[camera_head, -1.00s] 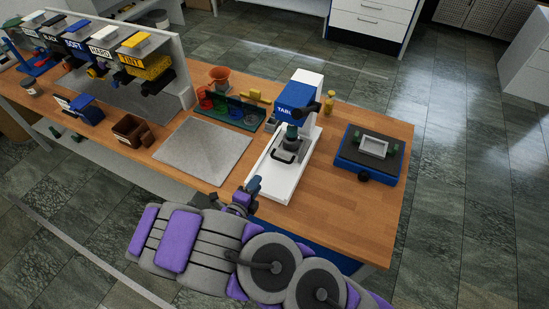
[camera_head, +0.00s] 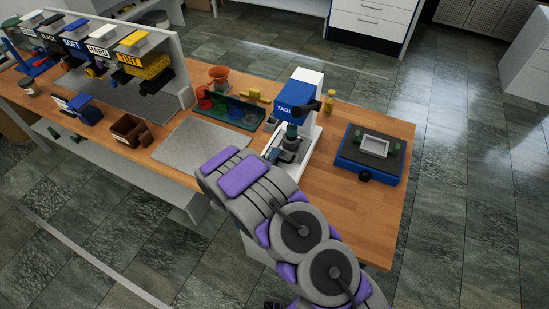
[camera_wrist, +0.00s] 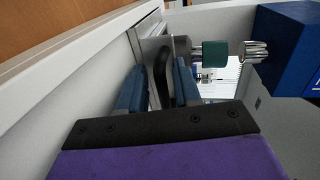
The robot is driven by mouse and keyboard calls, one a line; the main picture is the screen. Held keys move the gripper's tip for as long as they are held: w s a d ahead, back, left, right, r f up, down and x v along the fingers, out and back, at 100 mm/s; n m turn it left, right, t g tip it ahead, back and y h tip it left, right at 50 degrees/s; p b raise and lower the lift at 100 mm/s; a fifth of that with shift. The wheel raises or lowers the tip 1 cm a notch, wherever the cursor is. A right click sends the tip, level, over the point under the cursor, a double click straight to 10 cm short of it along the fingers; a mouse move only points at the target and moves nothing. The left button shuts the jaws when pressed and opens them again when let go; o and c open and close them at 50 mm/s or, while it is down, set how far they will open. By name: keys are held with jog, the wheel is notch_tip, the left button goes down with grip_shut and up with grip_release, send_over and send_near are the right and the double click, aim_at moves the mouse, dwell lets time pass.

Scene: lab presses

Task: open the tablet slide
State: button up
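The tablet press (camera_head: 293,96) has a blue and white head with a partly readable "TABL" label, above a long white base. In the wrist view its blue head (camera_wrist: 288,50) is at upper right. The slide (camera_wrist: 149,46) appears as a grey metal block under the press, with a dark curved handle (camera_wrist: 161,72) on its near side. My gripper (camera_wrist: 157,92) is open, one blue finger on each side of the handle. A narrow gap shows, and I cannot tell whether either finger touches it.
A blue-framed device (camera_head: 370,155) with a black top stands to the right. A grey mat (camera_head: 200,143) lies to the left. A green rack (camera_head: 229,111) with coloured cups and a small yellow bottle (camera_head: 330,103) stand behind. The front right tabletop is clear.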

jog(key=shift+w, duration=0.1)
jog(key=shift+c, duration=0.4)
jog(key=shift+d, duration=0.1)
grip_shut()
